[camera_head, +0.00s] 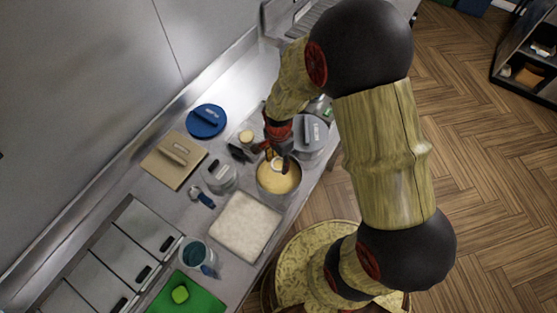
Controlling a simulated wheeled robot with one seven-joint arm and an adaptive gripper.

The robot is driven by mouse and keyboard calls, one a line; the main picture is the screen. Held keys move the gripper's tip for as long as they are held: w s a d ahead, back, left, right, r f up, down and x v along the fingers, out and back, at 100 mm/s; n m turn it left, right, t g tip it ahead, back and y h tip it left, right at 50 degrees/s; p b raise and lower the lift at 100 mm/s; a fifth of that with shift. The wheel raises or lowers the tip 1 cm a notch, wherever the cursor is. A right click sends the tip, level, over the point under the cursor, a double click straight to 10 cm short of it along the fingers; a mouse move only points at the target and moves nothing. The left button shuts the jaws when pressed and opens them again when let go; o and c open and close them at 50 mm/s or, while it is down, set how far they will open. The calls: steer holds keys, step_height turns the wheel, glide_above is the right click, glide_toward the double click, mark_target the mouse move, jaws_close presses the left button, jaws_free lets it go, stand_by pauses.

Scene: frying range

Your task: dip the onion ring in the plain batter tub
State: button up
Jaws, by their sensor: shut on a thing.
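The batter tub (264,187) is a round metal container filled with yellow batter (282,183), standing near the counter's front edge. My gripper (278,158) points down over the tub's far side and is shut on the onion ring (277,164), a small pale ring. The ring is at or just above the batter; I cannot tell whether it touches. My arm and fingers partly hide the ring and the tub's far rim.
A grey lidded pot (311,136) stands close behind the tub.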

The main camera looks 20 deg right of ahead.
mark_target(278, 180)
steer(key=shift+f+b, duration=3.9)
steer(key=shift+f, duration=1.9)
steer(key=shift+a, duration=0.1)
steer(key=shift+a, duration=0.2)
steer(key=shift+d, duration=0.6)
steer(key=shift+a, duration=0.6)
steer(key=shift+d, duration=0.3)
steer(key=shift+r, duration=0.1)
